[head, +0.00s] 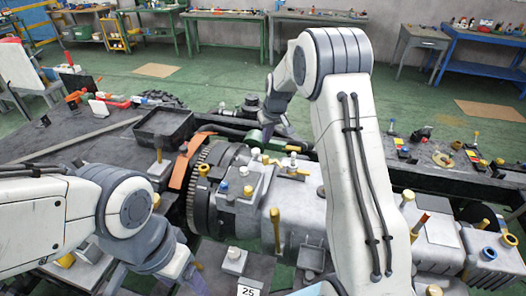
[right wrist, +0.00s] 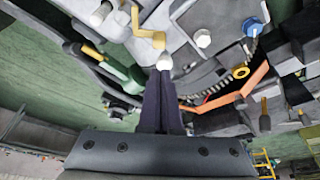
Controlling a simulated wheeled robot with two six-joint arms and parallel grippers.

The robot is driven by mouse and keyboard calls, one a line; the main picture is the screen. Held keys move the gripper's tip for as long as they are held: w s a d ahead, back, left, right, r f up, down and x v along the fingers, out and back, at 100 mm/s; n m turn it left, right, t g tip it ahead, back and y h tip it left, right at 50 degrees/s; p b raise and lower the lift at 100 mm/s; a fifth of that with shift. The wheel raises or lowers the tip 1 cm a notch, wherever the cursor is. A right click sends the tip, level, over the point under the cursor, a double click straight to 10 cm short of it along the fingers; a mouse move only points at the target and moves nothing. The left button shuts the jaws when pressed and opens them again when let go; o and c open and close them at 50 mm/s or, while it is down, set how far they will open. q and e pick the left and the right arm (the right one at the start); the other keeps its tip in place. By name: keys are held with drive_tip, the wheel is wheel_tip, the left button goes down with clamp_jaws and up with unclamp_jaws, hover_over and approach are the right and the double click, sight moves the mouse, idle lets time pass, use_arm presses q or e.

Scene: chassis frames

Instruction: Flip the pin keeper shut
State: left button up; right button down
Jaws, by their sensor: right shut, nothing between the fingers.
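My right gripper (head: 266,130) is over the far side of the grey chassis casting, partly behind my own arm. In the right wrist view its dark fingers (right wrist: 163,80) are together with nothing between them. A small white-tipped pin (right wrist: 164,62) shows right at the fingertips; I cannot tell whether they touch. A bent yellow lever (right wrist: 148,36) stands just beyond the tips and may be the pin keeper; its exact position is unclear. A yellow fitting also shows on the casting in the head view (head: 292,170).
The grey casting (head: 245,212) has several upright yellow and blue-capped pins. An orange strap (head: 181,165) and a toothed ring (head: 203,178) are at its left. A green part (right wrist: 122,75) lies close beside the right fingers. A black tray (head: 163,130) stands at the left.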

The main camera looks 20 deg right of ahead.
drive_tip(key=p, duration=0.3)
hover_over(272, 162)
drive_tip(key=w+a, duration=0.1)
drive_tip(key=a, duration=0.2)
wheel_tip(272, 162, down, 9)
use_arm(q)
drive_tip(key=shift+r, duration=1.8)
use_arm(e)
drive_tip(key=shift+w+f, duration=0.25)
drive_tip(key=shift+w, duration=0.1)
